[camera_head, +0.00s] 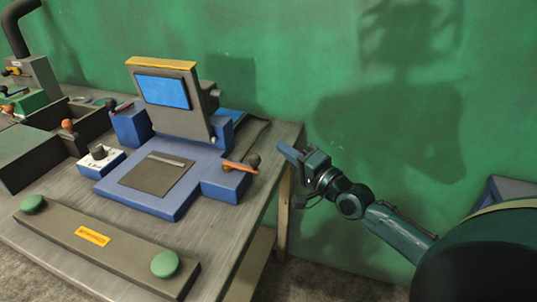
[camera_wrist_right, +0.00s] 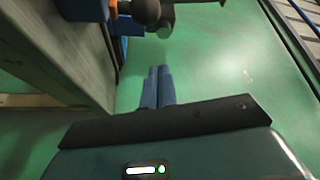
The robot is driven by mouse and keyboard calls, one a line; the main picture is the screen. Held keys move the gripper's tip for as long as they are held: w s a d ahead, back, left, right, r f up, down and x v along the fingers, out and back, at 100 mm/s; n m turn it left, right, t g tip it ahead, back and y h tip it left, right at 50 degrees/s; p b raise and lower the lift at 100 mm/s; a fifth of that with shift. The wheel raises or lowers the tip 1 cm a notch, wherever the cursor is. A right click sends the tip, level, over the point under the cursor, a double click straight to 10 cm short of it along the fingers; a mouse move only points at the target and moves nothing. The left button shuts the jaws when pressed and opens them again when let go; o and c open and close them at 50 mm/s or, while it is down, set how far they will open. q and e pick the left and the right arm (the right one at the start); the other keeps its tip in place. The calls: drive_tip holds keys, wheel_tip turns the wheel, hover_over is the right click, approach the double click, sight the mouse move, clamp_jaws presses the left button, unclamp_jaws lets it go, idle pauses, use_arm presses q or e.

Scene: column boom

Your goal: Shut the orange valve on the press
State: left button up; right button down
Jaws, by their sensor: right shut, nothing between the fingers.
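The press (camera_head: 150,182) is a blue base with a grey upright head and a blue screen, standing on the workbench. My left gripper is not in view.
The grey workbench (camera_head: 235,228) has a long box with two green buttons (camera_head: 165,264) at its front. A white-topped switch box (camera_head: 100,158) and other orange-knobbed levers (camera_head: 68,125) stand to the left. A green wall (camera_head: 300,60) is behind.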

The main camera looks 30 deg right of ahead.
use_arm(q)
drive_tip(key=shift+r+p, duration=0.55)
drive_tip(key=shift+p, duration=0.2)
use_arm(e)
drive_tip(key=a, duration=0.1)
drive_tip(key=w+a, duration=0.1)
drive_tip(key=a+f, duration=0.1)
drive_tip(key=a, duration=0.1)
drive_tip(key=shift+w, duration=0.25)
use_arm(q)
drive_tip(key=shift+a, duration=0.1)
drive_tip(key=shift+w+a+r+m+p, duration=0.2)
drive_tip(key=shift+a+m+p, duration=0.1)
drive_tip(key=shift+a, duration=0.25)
use_arm(e)
drive_tip(key=shift+s+a+m+h, duration=0.2)
drive_tip(key=shift+a+m+h, duration=0.1)
drive_tip(key=shift+h, duration=0.2)
